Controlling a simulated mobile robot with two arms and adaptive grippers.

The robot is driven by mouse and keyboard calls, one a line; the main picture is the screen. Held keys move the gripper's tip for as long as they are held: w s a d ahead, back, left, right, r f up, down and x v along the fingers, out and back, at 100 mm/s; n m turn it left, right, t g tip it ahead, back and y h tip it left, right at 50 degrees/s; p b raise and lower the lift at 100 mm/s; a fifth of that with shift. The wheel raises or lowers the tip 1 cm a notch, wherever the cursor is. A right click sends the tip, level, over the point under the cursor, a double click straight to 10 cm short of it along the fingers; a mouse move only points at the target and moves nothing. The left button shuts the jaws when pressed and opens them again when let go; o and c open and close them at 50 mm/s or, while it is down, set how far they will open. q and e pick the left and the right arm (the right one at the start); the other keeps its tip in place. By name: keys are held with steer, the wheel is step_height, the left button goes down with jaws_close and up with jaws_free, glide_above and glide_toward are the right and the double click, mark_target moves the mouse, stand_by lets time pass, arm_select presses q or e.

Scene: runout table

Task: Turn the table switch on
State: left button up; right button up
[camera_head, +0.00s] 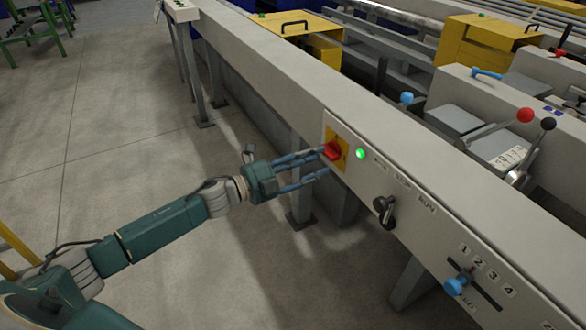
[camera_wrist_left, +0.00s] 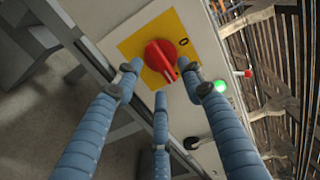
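The table switch is a red rotary knob (camera_head: 333,150) on a yellow plate (camera_head: 343,158), set in the grey side of the runout table. In the left wrist view the red knob (camera_wrist_left: 161,57) is close and large, with its raised grip slanting down to the right. My left gripper (camera_head: 318,161) reaches it from the left. In the wrist view its blue fingers (camera_wrist_left: 162,85) are spread around the knob with space between them. Whether any fingertip touches the knob I cannot tell. A green lamp (camera_head: 360,154) beside the plate is lit. My right gripper is not in view.
A black selector knob (camera_head: 384,208) and a blue lever (camera_head: 459,282) on a numbered slot sit further right along the panel. Levers with red (camera_head: 525,115) and black knobs stand behind the table. The floor (camera_head: 110,130) left of the table is clear.

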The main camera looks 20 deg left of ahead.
arm_select(q)
steer(key=v, duration=0.9)
steer(key=shift+s+a, duration=0.2)
steer(key=shift+s, duration=0.1)
